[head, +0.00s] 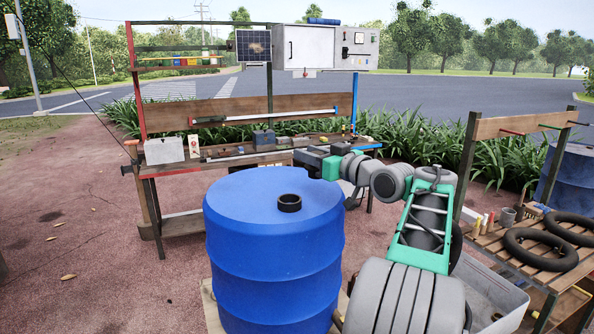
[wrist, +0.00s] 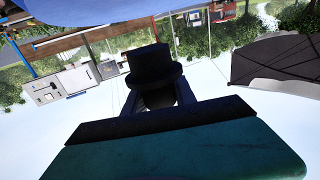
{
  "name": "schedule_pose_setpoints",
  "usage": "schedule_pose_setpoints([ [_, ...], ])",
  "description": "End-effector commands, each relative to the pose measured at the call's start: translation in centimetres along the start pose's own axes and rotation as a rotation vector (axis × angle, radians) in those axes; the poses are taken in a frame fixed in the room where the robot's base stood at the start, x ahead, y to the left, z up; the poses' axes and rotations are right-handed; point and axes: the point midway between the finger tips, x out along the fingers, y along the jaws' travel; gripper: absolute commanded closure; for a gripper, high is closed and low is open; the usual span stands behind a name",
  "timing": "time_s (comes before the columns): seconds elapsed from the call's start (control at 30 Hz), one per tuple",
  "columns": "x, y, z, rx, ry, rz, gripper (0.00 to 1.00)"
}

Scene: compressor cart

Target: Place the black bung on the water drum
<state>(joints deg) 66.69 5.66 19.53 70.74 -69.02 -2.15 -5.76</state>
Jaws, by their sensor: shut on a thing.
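The blue water drum (head: 270,240) stands upright in the middle of the head view. A short black ring (head: 290,203) stands on its top, with a dark opening. My gripper (head: 308,158) is above and behind the drum's far right edge in the head view, apart from the ring. In the wrist view my gripper (wrist: 155,95) is shut on the black bung (wrist: 148,64), which has a wide flange and a narrower plug. The bung is hard to tell from the dark fingers in the head view. Part of the drum (wrist: 75,17) shows along the wrist view's top edge.
A workbench (head: 190,165) with blocks and tools stands behind the drum, with a grey control box (head: 335,48) above it. At right, a slatted table (head: 500,250) holds black tyres (head: 540,250). A grey bin (head: 495,295) is below. Open ground lies left.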

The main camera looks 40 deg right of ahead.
Motion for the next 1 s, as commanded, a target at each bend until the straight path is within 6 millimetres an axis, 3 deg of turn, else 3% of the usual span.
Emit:
schedule_pose_setpoints([
  [0.23, -0.1, 1.2, 4.8, 0.002, -0.001, 0.013, 1.00],
  [0.6, -0.1, 1.2, 5.0, 0.001, -0.001, 0.013, 1.00],
  [0.63, 0.0, 1.2, 4.9, 0.001, -0.001, 0.013, 0.66],
  [0.87, 0.0, 1.2, 4.9, 0.001, -0.001, 0.012, 0.47],
  [1.0, 0.0, 1.2, 4.8, 0.001, -0.001, 0.012, 0.46],
])
